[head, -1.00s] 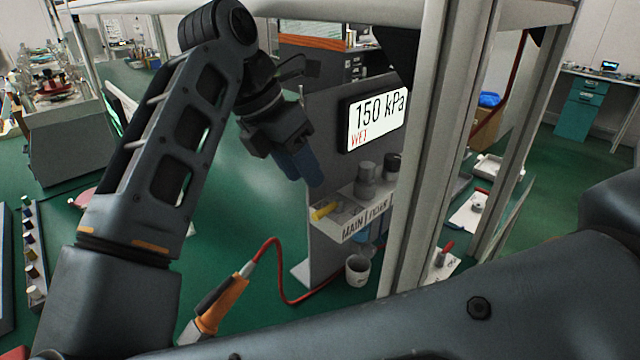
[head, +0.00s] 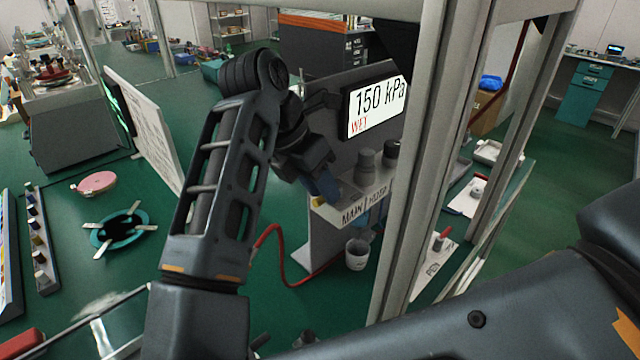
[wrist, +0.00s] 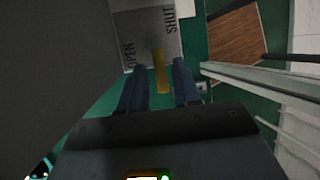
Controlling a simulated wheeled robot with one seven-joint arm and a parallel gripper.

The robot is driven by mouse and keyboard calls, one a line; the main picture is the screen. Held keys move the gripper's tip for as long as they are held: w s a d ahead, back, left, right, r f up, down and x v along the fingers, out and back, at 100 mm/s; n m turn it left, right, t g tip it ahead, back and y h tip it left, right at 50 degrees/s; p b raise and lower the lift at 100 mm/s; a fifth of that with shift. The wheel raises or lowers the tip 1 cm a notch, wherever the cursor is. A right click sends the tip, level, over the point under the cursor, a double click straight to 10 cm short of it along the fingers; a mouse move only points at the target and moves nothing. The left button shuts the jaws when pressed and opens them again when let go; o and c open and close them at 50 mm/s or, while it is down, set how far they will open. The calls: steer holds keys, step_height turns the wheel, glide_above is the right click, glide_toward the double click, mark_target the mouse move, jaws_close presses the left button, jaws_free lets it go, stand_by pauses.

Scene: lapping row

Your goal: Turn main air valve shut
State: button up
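The main air valve's yellow lever (wrist: 160,75) stands in the wrist view between the words OPEN on the left and SHUT on the right, pointing between them. A small yellow part of the lever (head: 316,201) shows in the head view beside the MAIN label; the rest is hidden. My gripper (wrist: 159,65) is open, with one blue finger on each side of the lever and a visible gap to each. In the head view my gripper (head: 326,188) is low at the grey panel's shelf. Contact with the lever cannot be told.
A display (head: 376,106) above the shelf reads 150 kPa and WET. Grey knobs (head: 365,165) stand right of the valve. A metal frame post (head: 425,170) stands close on the right.

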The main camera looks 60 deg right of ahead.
jaws_close()
